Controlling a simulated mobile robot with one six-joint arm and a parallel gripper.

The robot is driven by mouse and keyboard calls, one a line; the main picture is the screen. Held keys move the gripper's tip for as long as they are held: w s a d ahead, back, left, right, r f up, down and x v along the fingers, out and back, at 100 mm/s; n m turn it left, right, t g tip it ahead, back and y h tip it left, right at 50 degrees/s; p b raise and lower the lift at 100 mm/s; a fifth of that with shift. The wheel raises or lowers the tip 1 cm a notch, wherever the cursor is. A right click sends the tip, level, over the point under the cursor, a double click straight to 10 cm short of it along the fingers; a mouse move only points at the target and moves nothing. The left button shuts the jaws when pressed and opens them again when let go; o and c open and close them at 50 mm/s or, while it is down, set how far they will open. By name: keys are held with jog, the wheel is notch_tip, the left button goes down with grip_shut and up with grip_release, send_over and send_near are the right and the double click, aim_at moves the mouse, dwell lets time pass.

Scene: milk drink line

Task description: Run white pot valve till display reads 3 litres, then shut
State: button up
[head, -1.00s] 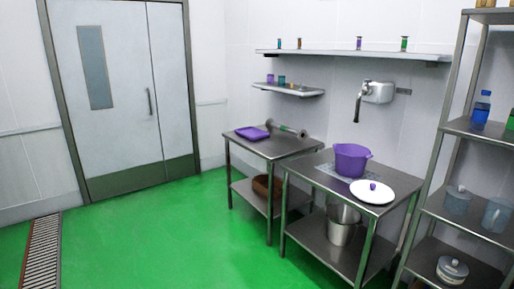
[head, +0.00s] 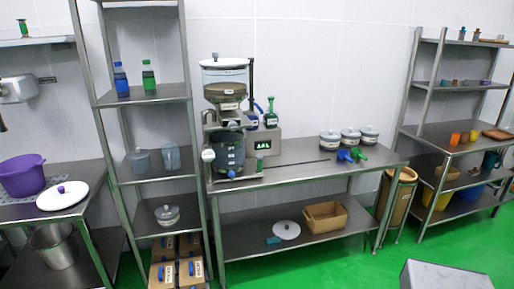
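A dispensing stand with a clear, white-lidded vessel (head: 224,77) stands at the left end of the steel table. A dark pot (head: 229,152) sits low in the stand, below the vessel. Pale round knobs show at the stand's left side, one a white knob (head: 208,155); I cannot tell which part is the white pot valve or whether it is open. A grey box with a small display (head: 263,145) stands right of the dark pot. The display has green digits too small to read. My gripper is not in view.
Several lidded pots (head: 349,137) and blue and green scoop-like items (head: 352,155) stand on the table's right part. A shelf rack (head: 149,94) is at left, a purple pot (head: 22,175) beyond it.

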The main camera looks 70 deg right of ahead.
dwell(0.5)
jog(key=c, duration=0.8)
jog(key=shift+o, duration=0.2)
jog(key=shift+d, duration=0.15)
